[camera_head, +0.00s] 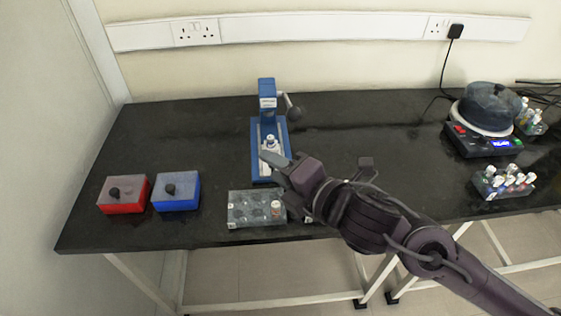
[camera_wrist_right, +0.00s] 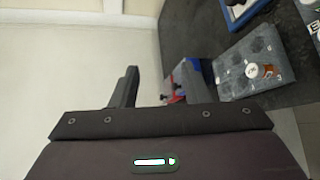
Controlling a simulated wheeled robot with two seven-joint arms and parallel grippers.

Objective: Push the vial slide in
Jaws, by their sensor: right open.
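The blue press device (camera_head: 256,155) stands on the black bench, with a lever on its right side. Its pale slide (camera_head: 263,134) runs along the base, and a small white-capped vial (camera_head: 270,142) stands upright on it below the press head. My right gripper (camera_head: 272,163) is open, just in front of the vial in the head view, and covers part of the device's front end. I cannot tell whether it touches the slide. In the right wrist view, a corner of the blue base (camera_wrist_right: 243,14) shows at the top and nothing is between the fingers. My left gripper is out of view.
A grey rack (camera_head: 241,209) holding one vial (camera_head: 276,207) lies in front of the device, near the bench edge. A red box (camera_head: 122,204) and a blue box (camera_head: 176,203) sit left. A vial rack (camera_head: 503,190) and a hotplate (camera_head: 480,145) are right.

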